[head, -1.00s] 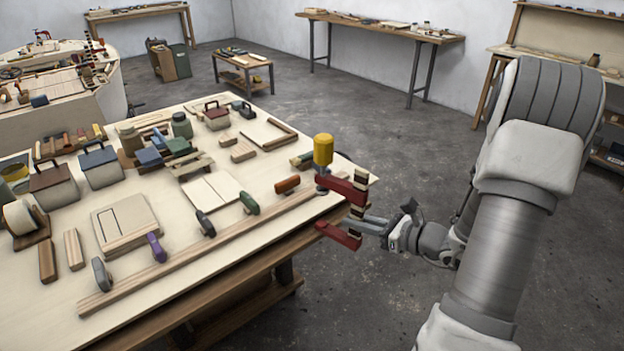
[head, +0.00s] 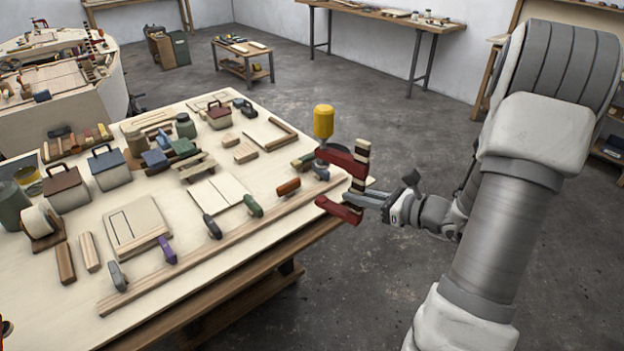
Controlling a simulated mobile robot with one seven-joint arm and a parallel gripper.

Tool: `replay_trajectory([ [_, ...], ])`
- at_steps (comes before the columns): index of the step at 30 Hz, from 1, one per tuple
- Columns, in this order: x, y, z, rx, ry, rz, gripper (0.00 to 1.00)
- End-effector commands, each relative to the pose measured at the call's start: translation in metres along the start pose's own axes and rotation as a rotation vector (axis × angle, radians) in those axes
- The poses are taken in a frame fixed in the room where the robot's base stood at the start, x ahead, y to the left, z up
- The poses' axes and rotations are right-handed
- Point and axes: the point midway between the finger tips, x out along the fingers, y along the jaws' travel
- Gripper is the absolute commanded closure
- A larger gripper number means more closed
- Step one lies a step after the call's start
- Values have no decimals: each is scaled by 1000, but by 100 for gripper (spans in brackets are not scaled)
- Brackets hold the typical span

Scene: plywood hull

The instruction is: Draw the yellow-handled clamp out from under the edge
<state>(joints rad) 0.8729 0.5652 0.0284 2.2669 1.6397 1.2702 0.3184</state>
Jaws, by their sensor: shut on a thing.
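The yellow-handled clamp (head: 345,160) stands upright at the table's right corner, its yellow handle (head: 323,122) on top. It has two red jaws and a dark-and-cream striped bar. The upper jaw overlaps the corner in the picture. The lower jaw (head: 338,210) shows in full in front of the table's edge, with no tabletop covering it. Whether the clamp touches the table cannot be told. My gripper (head: 372,197) is shut on the clamp's bar, low down, reaching in from the right.
The tabletop (head: 240,225) carries a long wooden strip (head: 215,245), with several small clamps along it. A grey clamp (head: 320,170) and a green one lie close behind the held clamp. Open floor (head: 420,140) lies behind and right of the corner.

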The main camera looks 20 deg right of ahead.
Motion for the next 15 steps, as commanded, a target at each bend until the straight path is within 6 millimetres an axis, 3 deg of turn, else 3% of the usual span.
replay_trajectory([
  [1, -2, 0, 10, -2, -3, 0, 100],
  [15, -13, 0, 54, -2, -3, 0, 100],
])
